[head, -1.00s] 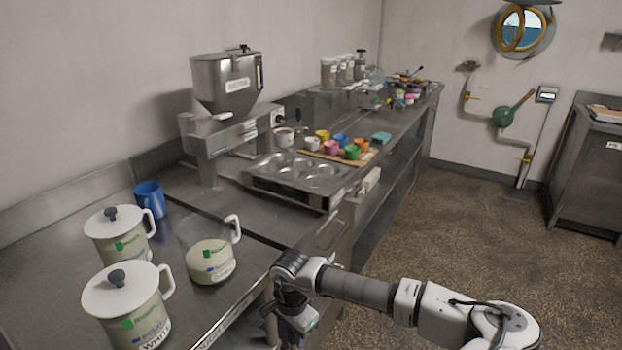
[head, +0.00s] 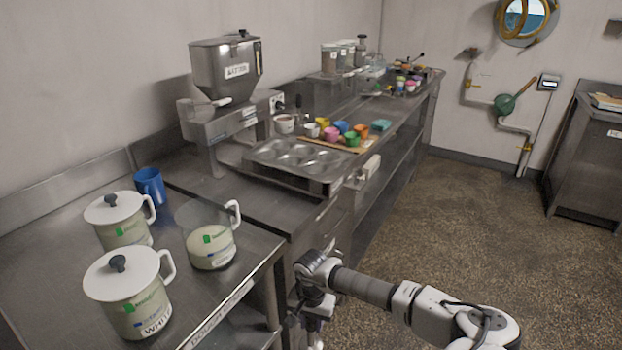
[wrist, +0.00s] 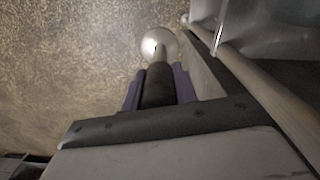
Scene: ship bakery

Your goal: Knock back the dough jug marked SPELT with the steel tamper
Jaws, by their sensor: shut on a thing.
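My gripper (wrist: 158,88) is shut on the dark handle of the steel tamper (wrist: 159,45); its round shiny head shows beyond the fingers, over the floor, in the wrist view. In the head view my gripper (head: 312,332) hangs low beside the counter's front edge, partly cut off by the frame; the tamper is not clear there. An open clear jug (head: 212,247) with pale dough low inside stands near the counter edge. Two lidded jugs stand left of it: a front one (head: 132,300) marked WHIT..., and a rear one (head: 122,229). I cannot read SPELT on any label.
A blue mug (head: 150,184) stands behind the jugs. A steel hopper machine (head: 222,75), a muffin tin (head: 298,158) and several coloured cups on a board (head: 368,143) are farther along the counter. The floor (head: 470,220) to the right is clear.

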